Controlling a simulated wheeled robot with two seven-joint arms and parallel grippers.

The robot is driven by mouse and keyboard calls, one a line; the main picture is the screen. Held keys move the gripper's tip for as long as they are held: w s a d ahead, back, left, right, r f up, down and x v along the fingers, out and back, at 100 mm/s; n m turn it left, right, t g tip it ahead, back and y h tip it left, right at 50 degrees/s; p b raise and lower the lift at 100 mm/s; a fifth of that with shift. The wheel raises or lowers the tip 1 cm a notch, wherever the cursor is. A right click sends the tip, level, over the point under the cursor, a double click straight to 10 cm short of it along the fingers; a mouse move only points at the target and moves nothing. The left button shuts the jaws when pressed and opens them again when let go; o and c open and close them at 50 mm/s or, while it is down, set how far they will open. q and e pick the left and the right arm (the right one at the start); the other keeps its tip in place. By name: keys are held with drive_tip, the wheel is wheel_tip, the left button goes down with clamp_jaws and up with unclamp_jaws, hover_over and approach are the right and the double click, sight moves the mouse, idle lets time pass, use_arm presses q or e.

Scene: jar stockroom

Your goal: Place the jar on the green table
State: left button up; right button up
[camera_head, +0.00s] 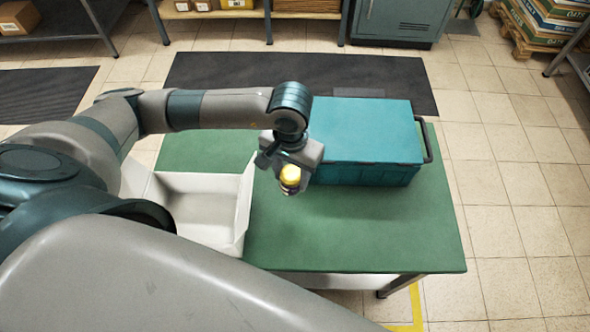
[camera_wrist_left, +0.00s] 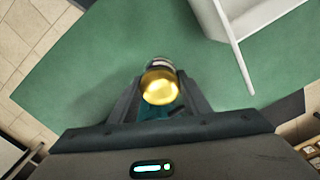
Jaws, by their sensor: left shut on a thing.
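The jar (camera_head: 290,176) has a yellow-gold lid and is held by my left gripper (camera_head: 289,184). In the left wrist view the jar (camera_wrist_left: 160,86) sits between the two fingers of the left gripper (camera_wrist_left: 160,100), lid toward the camera. The green table (camera_head: 350,235) lies beneath; it also fills much of the left wrist view (camera_wrist_left: 100,60). I cannot tell whether the jar's base touches the tabletop. My right gripper is not in view.
A teal crate (camera_head: 365,130) with a dark handle stands on the table just right of the gripper. A white open bin (camera_head: 240,205) stands to the left. The front right of the tabletop is clear. Shelves, a cabinet (camera_head: 400,20) and a pallet (camera_head: 520,38) are beyond.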

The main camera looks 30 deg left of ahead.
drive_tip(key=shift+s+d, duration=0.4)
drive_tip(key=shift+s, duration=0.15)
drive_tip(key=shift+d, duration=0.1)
use_arm(q)
drive_tip(key=shift+w+d+n+b, duration=0.35)
drive_tip(key=shift+d+n, duration=0.2)
drive_tip(key=shift+n, duration=0.45)
drive_tip(key=shift+w+d+r+n+b, duration=0.1)
drive_tip(key=shift+w+d+n+b, duration=0.3)
drive_tip(key=shift+n, duration=0.65)
drive_tip(key=shift+w+d+r+n+b, duration=0.2)
drive_tip(key=shift+d+n, duration=0.4)
drive_tip(key=shift+n, duration=0.4)
drive_tip(key=shift+w+d+r+n+b, duration=0.15)
drive_tip(key=shift+w+d+n, duration=0.3)
drive_tip(key=shift+n, duration=0.6)
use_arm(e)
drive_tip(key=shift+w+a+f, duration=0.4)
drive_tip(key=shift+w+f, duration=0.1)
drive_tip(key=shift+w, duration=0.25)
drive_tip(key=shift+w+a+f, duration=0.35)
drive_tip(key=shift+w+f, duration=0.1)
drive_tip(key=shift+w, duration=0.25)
use_arm(q)
drive_tip(key=shift+s+f, duration=0.1)
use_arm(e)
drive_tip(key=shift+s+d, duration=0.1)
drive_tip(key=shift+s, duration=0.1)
